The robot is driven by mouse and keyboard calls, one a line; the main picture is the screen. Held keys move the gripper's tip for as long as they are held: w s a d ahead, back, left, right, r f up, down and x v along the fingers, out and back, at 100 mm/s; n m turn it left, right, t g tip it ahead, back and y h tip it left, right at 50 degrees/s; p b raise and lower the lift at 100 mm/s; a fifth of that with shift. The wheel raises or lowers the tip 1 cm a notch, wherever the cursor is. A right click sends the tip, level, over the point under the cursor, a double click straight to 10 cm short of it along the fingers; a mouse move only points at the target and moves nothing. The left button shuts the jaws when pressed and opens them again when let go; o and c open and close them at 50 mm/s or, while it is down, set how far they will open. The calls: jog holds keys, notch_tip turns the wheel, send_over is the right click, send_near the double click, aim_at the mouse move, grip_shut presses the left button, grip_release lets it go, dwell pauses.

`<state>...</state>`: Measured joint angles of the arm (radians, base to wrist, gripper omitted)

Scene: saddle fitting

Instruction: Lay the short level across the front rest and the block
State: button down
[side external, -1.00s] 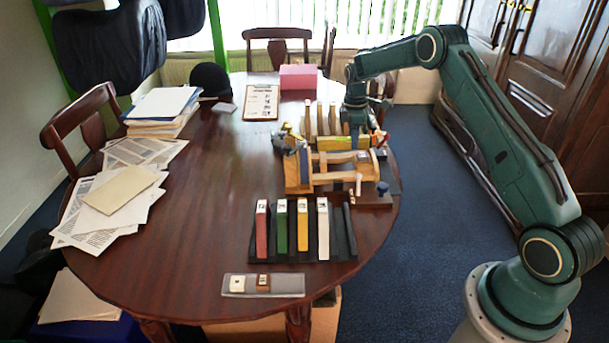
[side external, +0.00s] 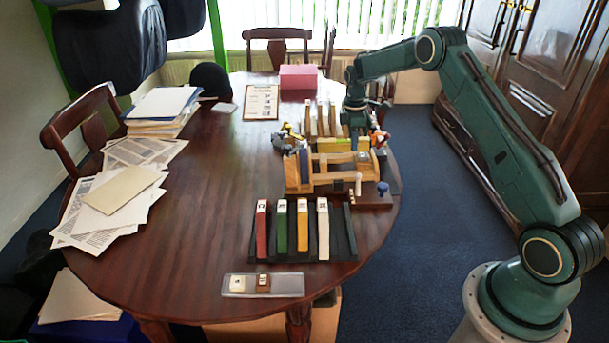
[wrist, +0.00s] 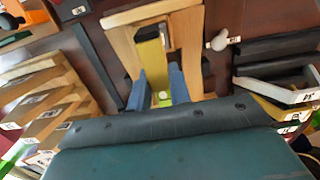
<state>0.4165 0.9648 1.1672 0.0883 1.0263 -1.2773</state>
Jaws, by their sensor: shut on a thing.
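The short level, a yellow-green bar (side external: 335,145), is in my gripper (side external: 355,143). It also shows in the wrist view (wrist: 150,58), between the two blue fingers of my gripper (wrist: 162,90), with a round pale vial near the fingers. The bar lies lengthwise inside the wooden saddle frame (side external: 322,180), seen from above in the wrist view (wrist: 122,45). Its far end is close to the pale end board (wrist: 150,14). A small wooden piece (wrist: 169,36) stands beside that end. I cannot tell the front rest from the block, or whether the level touches either.
Several upright wooden bars (side external: 320,118) stand behind the frame. A blue knob (side external: 382,188) is at its right.

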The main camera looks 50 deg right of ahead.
jog(key=shift+f, duration=0.6)
dwell(1.6)
jog(key=c, duration=0.8)
grip_release()
jog(key=shift+r, duration=2.5)
jog(key=shift+r, duration=0.1)
jog(key=shift+r, duration=1.4)
